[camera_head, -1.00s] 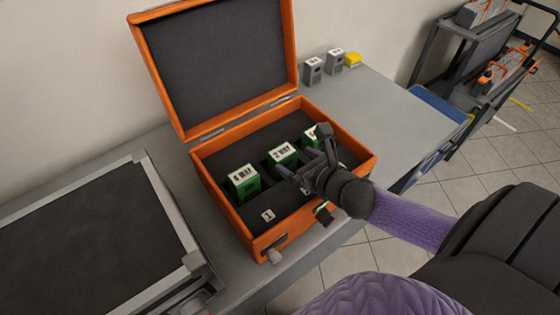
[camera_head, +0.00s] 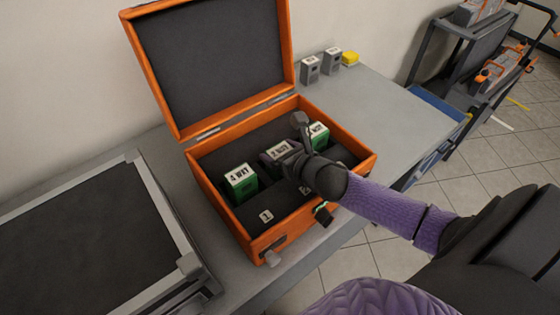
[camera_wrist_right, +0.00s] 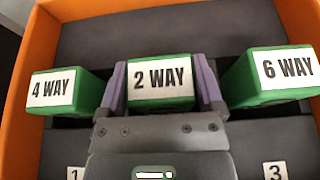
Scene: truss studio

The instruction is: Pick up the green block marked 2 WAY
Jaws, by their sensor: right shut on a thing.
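The green block marked 2 WAY (camera_wrist_right: 162,78) stands in the orange case, in the middle of a row of green blocks. My right gripper (camera_wrist_right: 163,92) is shut on it, with one purple-grey finger on each side of the block. In the head view the block (camera_head: 280,151) is partly hidden by my right gripper (camera_head: 288,158). The green block marked 4 WAY (camera_head: 240,182) stands to its left, and it also shows in the right wrist view (camera_wrist_right: 60,90). The block marked 6 WAY (camera_wrist_right: 270,78) stands to its right. My left gripper is not in view.
The orange case (camera_head: 222,212) is open, its lid (camera_head: 215,60) raised at the back. A dark framed panel (camera_head: 90,230) lies left. A cart (camera_head: 470,60) stands back right.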

